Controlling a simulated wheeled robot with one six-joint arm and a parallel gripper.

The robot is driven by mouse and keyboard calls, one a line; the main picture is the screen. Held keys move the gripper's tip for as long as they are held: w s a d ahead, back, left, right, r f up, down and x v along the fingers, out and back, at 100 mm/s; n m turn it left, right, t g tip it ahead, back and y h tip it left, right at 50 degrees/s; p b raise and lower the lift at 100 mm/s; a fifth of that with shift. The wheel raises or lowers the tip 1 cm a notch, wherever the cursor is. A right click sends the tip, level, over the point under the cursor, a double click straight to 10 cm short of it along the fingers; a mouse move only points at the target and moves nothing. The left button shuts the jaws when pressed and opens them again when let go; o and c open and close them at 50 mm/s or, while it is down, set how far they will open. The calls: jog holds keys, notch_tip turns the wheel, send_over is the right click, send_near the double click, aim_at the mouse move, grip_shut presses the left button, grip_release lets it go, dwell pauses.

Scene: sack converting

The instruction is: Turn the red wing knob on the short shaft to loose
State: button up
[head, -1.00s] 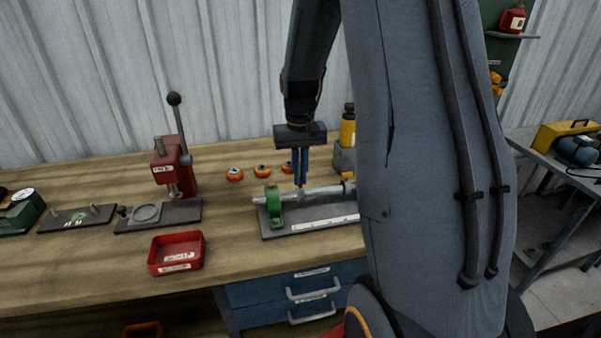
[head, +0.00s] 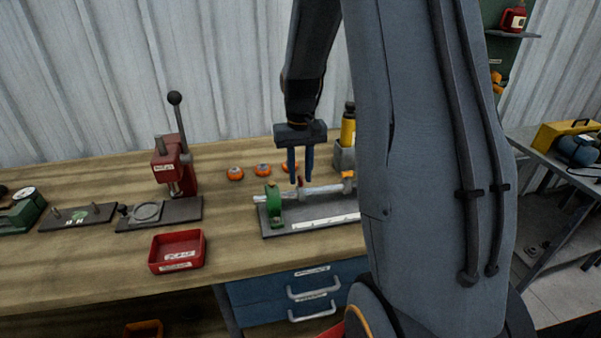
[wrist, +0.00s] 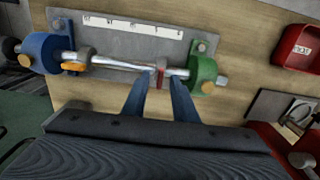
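The red wing knob (head: 300,181) sits on a collar on the metal shaft (head: 325,190), near the green support (head: 274,208). In the wrist view the knob (wrist: 160,80) shows as a thin red piece seen edge-on between my two fingers. My gripper (head: 300,180) points down over the shaft with its blue fingers apart, one on each side of the knob. In the wrist view my gripper (wrist: 161,76) is open, with small gaps at the knob. The wrist view also shows the shaft (wrist: 120,64) running from the green support (wrist: 203,75) to a blue support (wrist: 42,53).
The supports stand on a grey plate (head: 295,227) with a white scale strip. Orange round parts (head: 235,174) lie behind it. A red press (head: 170,165) and a red tray (head: 176,252) stand to the left. A yellow bottle (head: 348,130) stands behind. Bench space before the tray is clear.

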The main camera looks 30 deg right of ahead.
aim_at(300, 178)
jog(key=shift+r+b, duration=1.1)
jog(key=shift+r, duration=2.8)
jog(key=s+a+f+n, duration=0.1)
jog(key=s+a+f, duration=0.3)
jog(key=s+a, duration=0.3)
jog(key=s+a+f+n+t+b, duration=0.1)
jog(key=s+a+f+n, duration=0.1)
jog(key=s+a+f, duration=0.3)
jog(key=s+a, duration=0.3)
jog(key=shift+b, duration=0.3)
jog(key=shift+a, duration=0.1)
